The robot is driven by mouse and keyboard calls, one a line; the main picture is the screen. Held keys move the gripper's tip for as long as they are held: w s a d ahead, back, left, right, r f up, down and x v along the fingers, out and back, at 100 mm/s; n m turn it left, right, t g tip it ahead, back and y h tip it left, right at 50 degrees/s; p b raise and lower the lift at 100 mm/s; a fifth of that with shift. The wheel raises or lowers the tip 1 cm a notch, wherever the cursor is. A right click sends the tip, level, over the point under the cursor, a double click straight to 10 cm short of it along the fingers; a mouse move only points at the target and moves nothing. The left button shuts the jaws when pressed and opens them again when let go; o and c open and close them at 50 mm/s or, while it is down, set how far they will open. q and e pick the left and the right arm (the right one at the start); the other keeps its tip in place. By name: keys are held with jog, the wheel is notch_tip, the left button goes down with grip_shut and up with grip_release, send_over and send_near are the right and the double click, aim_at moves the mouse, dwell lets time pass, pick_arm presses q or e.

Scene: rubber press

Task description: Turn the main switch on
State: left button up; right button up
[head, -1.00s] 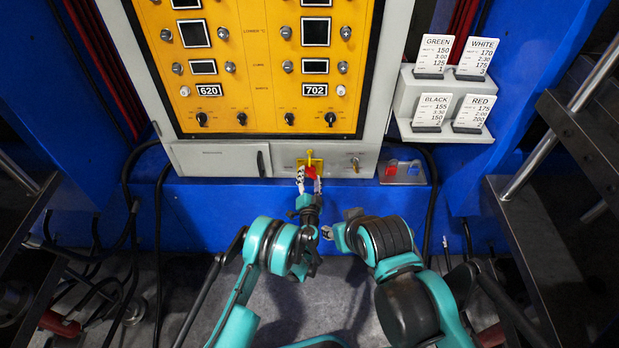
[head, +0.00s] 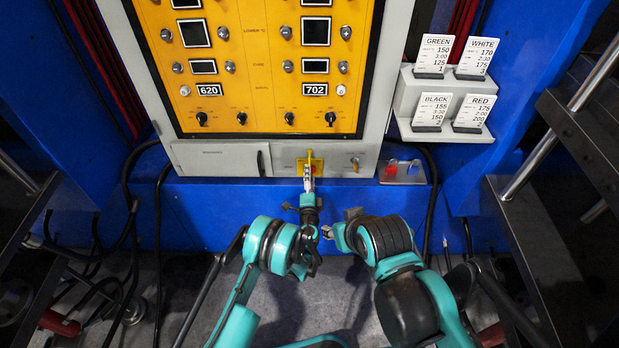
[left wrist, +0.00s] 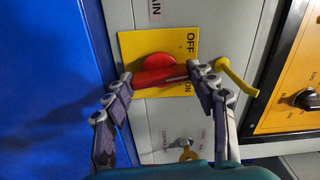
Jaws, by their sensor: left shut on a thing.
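The main switch is a red rotary handle on a yellow plate marked OFF and ON, low on the grey cabinet. In the left wrist view the red handle (left wrist: 160,76) lies across the yellow plate (left wrist: 130,45), one end near the ON lettering. My left gripper (left wrist: 161,75) is shut on the handle, a finger at each end. In the head view my left gripper (head: 309,172) covers most of the handle; part of the yellow plate (head: 318,165) shows. My right gripper (head: 340,223) hangs to the right, its fingertips apart and empty.
The yellow control panel (head: 265,75) with several knobs is above. A key switch (head: 355,160) sits right of the main switch. A yellow tab (left wrist: 235,77) juts out beside the fingers.

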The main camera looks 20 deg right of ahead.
pick_arm(q)
jog(key=m, duration=1)
jog(key=shift+m, duration=0.3)
dwell(0.4)
jog(key=o, duration=1.2)
jog(key=shift+c, duration=0.2)
send_near(310, 149)
jog(key=x, duration=0.5)
jog(key=shift+r, duration=0.25)
jog(key=shift+w, duration=0.1)
jog(key=shift+f, duration=0.15)
